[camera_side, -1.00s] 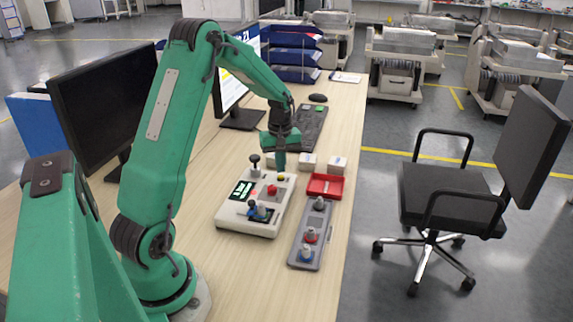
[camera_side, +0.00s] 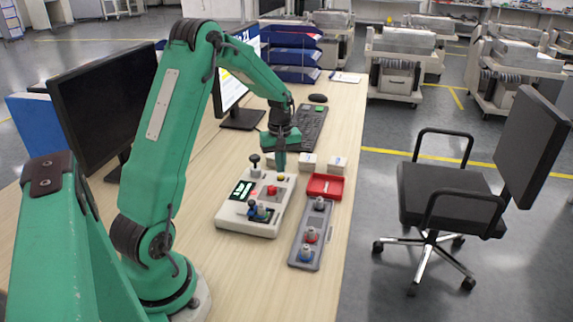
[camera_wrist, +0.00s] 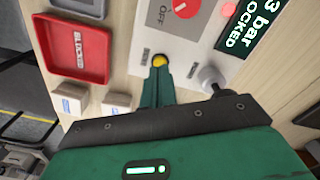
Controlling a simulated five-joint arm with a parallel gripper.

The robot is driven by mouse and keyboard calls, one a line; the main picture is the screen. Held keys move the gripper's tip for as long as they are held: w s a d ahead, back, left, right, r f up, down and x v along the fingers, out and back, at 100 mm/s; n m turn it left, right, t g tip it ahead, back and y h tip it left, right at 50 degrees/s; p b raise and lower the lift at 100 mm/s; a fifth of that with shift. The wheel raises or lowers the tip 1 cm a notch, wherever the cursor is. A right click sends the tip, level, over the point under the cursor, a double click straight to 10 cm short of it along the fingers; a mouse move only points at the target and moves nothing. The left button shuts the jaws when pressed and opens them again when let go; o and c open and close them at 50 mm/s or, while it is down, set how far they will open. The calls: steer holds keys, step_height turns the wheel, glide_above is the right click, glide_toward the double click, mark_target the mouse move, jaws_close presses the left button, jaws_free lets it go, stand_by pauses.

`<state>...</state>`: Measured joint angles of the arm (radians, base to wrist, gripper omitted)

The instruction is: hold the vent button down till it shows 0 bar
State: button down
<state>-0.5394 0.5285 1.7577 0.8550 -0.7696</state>
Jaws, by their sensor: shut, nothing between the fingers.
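The white control box (camera_side: 243,226) stands on the desk in the side view. Its dark display (camera_wrist: 243,32), with pale green text, reads "3 bar" and "LOCKED" in the wrist view; the top edge cuts it off, so an earlier digit may be hidden. A yellow button (camera_wrist: 160,60) sits on the box's edge area; its small label is unreadable. My gripper (camera_wrist: 158,72) is shut and empty, pointing down with its tips at the yellow button. I cannot tell whether they press it. In the side view my gripper (camera_side: 279,170) is over the same button.
A red button (camera_wrist: 186,6) and a black-knobbed lever (camera_side: 255,162) are near my gripper on the box. A red tray (camera_side: 325,186), small white blocks (camera_side: 308,162) and a grey strip with knobs (camera_side: 306,258) lie to the right. A keyboard (camera_side: 309,125) lies behind.

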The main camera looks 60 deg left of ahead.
steer(key=shift+f, duration=1)
stand_by(1.7)
steer(key=shift+r, duration=3.05)
steer(key=shift+d+r, duration=0.1)
